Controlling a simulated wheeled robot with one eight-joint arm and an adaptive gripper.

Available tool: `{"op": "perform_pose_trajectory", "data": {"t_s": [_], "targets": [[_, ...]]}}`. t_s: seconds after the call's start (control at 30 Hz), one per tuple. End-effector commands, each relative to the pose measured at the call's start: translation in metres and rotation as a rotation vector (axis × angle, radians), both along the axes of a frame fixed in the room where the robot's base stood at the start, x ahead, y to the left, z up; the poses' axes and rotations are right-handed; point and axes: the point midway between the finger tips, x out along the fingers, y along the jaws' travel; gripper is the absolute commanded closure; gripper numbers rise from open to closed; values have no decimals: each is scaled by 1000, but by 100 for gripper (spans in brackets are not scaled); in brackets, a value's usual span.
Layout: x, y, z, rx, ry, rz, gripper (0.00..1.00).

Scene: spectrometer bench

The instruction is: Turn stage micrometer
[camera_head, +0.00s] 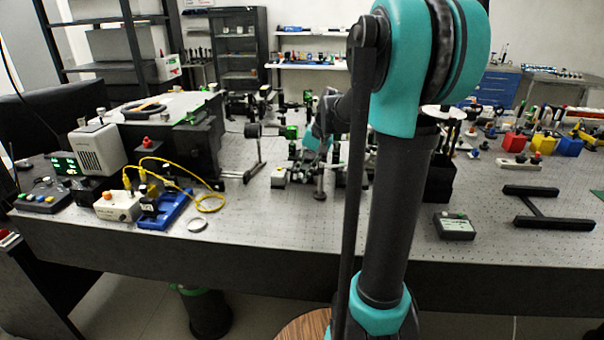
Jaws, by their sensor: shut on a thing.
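My arm reaches over the bench, and its far end comes down among the small optics at the middle of the table. My gripper (312,162) is small and partly lost among dark mounts there. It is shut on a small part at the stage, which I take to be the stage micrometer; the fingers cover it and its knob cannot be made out. A small grey box-shaped part (278,179) sits just left of the gripper. How far the micrometer is turned cannot be seen.
The perforated optical table (270,235) has bare room in front. At left are a blue-based device (168,213) with yellow fibres and a white lamp box (97,148). At right are a small dark box (454,226) and a black H-shaped frame (545,207). Posts crowd the gripper.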

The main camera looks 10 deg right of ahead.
Motion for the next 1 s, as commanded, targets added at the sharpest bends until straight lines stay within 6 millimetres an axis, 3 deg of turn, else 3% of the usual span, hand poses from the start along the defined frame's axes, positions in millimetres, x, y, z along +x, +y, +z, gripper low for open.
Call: {"op": "perform_pose_trajectory", "data": {"t_s": [0.07, 0.1, 0.27, 0.67, 1.0], "targets": [[-1, 0, 0, 0, 2, 1, 100], [-1, 0, 0, 0, 2, 1, 83], [0, 0, 0, -2, 2, 0, 63], [0, 0, 6, -2, 2, 0, 63], [0, 0, 61, -2, 2, 0, 63]]}}
